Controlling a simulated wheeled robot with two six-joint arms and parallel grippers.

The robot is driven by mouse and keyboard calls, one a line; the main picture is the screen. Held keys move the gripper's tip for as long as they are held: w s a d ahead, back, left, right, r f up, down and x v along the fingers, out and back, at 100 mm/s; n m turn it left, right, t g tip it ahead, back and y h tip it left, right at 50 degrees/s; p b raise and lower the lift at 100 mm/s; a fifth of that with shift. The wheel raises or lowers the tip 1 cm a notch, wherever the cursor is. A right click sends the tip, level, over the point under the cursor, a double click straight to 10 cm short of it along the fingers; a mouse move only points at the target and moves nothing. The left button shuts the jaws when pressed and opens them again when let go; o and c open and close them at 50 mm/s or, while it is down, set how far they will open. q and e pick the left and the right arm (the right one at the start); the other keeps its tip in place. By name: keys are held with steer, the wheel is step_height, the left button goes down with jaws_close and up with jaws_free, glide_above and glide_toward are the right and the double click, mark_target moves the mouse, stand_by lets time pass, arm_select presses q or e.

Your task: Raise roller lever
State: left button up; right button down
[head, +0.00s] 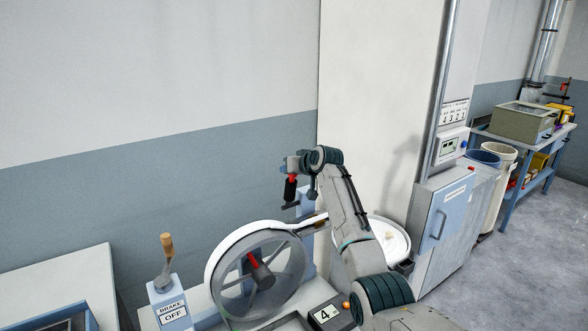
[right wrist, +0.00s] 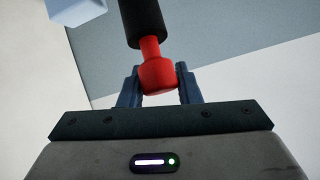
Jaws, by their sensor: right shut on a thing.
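A lever with a black grip (head: 290,189) and a red collar shows beside a blue post (head: 306,203), behind the spoked wheel. I take it for the roller lever. My right gripper (head: 293,174) is at its upper end in the head view. In the right wrist view, the blue fingers of my right gripper (right wrist: 160,84) are shut on the red part (right wrist: 158,75), with the black grip (right wrist: 143,22) running on beyond it. The lever's foot is hidden. My left gripper is not in view.
A spoked wheel (head: 219,273) with a red-marked hub stands in front. A wooden-handled brake lever (head: 167,244) marked OFF is to its left. A display (head: 325,314) reads 4. A white round tub (head: 396,240) and blue-grey cabinet (head: 445,225) are right of my arm.

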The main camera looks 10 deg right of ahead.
steer(key=shift+s+a+f, duration=0.1)
steer(key=shift+a+f, duration=0.05)
steer(key=shift+f, duration=0.45)
steer(key=c, duration=1.2)
jaws_free()
steer(key=shift+o, duration=0.5)
steer(key=shift+w+a+r, duration=0.1)
steer(key=shift+w, duration=0.1)
steer(key=shift+r, duration=0.1)
steer(key=shift+s+d+r+b, duration=0.3)
steer(key=shift+s+d+b, duration=0.05)
steer(key=shift+s, duration=0.15)
steer(key=b+v, duration=0.3)
steer(key=v, duration=0.6)
steer(key=shift+s+b, duration=0.15)
steer(key=shift+b, duration=0.25)
